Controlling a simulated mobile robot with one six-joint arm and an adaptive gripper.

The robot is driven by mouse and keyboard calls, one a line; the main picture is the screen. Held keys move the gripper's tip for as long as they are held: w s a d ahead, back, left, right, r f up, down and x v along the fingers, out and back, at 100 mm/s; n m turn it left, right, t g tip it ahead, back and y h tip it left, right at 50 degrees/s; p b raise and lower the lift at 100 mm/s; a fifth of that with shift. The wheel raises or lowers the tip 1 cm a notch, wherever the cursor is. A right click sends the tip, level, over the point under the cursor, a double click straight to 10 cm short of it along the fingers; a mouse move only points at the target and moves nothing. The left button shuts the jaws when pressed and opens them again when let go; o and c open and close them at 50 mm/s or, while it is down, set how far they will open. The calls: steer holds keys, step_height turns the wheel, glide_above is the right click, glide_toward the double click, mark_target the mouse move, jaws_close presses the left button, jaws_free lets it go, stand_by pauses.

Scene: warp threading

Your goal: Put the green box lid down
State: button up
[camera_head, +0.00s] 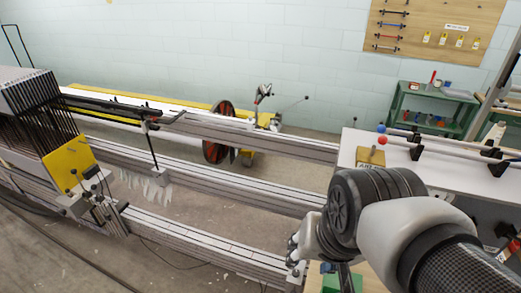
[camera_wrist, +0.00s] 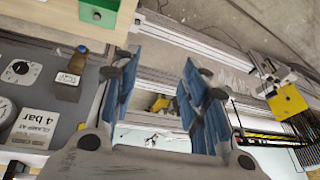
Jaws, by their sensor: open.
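My gripper (camera_wrist: 158,75) is open, with its two blue-padded fingers apart and nothing between them. In the wrist view, a green piece with a small dark knob (camera_wrist: 100,12), which looks like the green box lid, lies at the top left on a pale surface. It is cut off by the picture's edge and stands apart from the fingers, to their left. In the head view, a green patch (camera_head: 330,283) shows at the bottom edge beside my gripper, partly hidden by it. I cannot tell whether the lid lies flat on a box or on the surface.
A grey panel with a gauge (camera_wrist: 20,70) and a "4 bar" label lies left of the fingers in the wrist view. Long metal rails (camera_head: 200,175) run across the head view. A white table (camera_head: 430,170) with rods stands at the right. Open floor shows between the rails.

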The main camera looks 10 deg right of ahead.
steer(key=s+n, duration=0.1)
steer(key=s+a+n, duration=0.1)
steer(key=s+r+n, duration=0.1)
steer(key=n, duration=0.1)
steer(key=shift+s+a, duration=0.2)
steer(key=shift+s, duration=0.2)
steer(key=shift+f, duration=0.1)
steer(key=shift+f+b, duration=0.25)
steer(key=shift+b, duration=0.15)
stand_by(0.4)
